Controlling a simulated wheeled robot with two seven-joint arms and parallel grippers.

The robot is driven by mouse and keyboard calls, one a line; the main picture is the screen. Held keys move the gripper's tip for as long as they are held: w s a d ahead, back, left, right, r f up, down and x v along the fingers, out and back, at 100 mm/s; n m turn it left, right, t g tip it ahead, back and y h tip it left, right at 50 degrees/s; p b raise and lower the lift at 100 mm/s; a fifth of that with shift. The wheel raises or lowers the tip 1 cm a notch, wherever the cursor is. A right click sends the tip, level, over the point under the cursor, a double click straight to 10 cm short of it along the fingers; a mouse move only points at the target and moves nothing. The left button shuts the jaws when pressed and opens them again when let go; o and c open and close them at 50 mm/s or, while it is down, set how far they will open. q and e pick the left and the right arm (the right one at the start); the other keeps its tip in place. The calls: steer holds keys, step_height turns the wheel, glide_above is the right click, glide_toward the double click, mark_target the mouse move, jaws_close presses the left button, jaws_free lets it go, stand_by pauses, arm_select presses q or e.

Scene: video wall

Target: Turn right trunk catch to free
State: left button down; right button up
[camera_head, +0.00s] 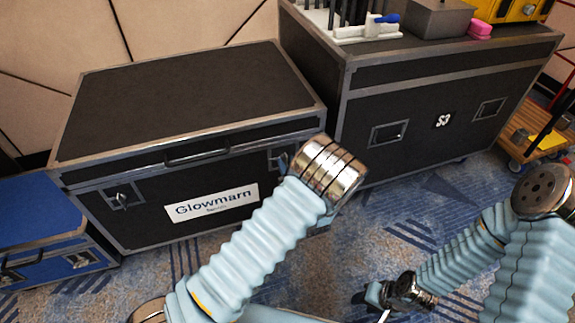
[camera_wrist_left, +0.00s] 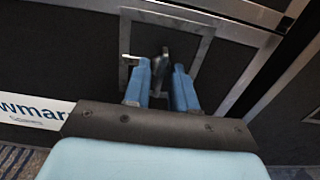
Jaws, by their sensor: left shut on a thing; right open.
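The black trunk (camera_head: 140,225) with silver edges and a Glowmarn label stands at left, its lid down. Its right catch (camera_head: 276,160) is on the front near the right corner, mostly hidden in the head view by my left arm. In the left wrist view, the catch's dark lever (camera_wrist_left: 164,55) stands in a metal-framed recess. My left gripper (camera_wrist_left: 163,82) has its blue fingers on either side of the lever, shut on it. The left catch (camera_head: 122,199) shows at the trunk's front left. My right gripper (camera_head: 378,300) is open and empty, low over the carpet.
A larger black case (camera_head: 440,85) marked S3 stands close on the right, with a rack, a grey box (camera_head: 440,18) and a yellow case on top. A blue trunk (camera_head: 40,215) is at far left. Carpet in front is open; a wooden cart (camera_head: 540,140) stands far right.

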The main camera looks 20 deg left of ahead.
arm_select(q)
steer(key=shift+d+f, duration=0.1)
steer(key=c, duration=1.3)
jaws_free()
steer(key=shift+o, duration=0.2)
steer(key=v, duration=1.3)
steer(key=shift+s+d, duration=0.25)
steer(key=shift+s, duration=0.1)
